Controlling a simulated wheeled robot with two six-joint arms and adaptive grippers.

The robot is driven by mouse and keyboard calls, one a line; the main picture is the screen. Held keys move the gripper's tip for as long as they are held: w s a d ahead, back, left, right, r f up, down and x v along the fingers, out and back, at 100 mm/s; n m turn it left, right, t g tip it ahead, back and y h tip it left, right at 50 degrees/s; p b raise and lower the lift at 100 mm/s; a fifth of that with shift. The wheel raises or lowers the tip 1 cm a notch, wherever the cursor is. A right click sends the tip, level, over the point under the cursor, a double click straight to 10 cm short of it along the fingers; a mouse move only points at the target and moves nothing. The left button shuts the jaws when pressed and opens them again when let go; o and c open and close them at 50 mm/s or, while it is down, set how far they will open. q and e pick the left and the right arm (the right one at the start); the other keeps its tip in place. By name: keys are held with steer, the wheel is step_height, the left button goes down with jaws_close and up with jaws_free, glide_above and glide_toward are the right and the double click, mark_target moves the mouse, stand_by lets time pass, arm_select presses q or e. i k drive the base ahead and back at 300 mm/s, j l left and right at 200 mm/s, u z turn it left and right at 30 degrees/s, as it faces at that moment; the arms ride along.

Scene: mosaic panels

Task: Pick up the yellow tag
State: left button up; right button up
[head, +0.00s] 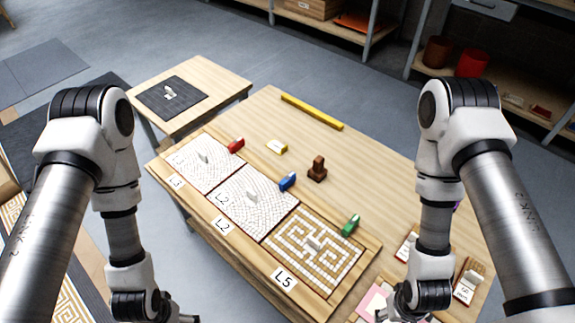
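The yellow tag (276,147), small with a white part, lies on the wooden table (370,165) behind the mosaic panels. It stands apart from the red tag (236,146) to its left and the blue tag (287,181) in front. My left gripper (188,319) is mostly cut off by the bottom edge, far from the yellow tag. My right gripper (392,313) is low at the bottom, by a pink card (374,300), also far from the yellow tag. Neither gripper's fingers show clearly.
Panels L3 (190,167), L2 (235,203) and L5 (290,258) line the front left. A green tag (351,224), brown stamp-like block (317,170) and yellow bar (312,110) are nearby. A side table (215,75) holds a dark panel (160,103). The table's right middle is clear.

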mark_target(276, 146)
steer(key=j+z, duration=0.1)
steer(key=z, duration=0.6)
steer(key=j+z, duration=0.35)
steer(key=j, duration=0.25)
steer(key=j+z, duration=0.4)
steer(key=j, duration=0.2)
steer(key=j+z, duration=0.35)
steer(key=j, duration=0.9)
steer(key=k+j, duration=0.1)
steer(key=j, duration=0.55)
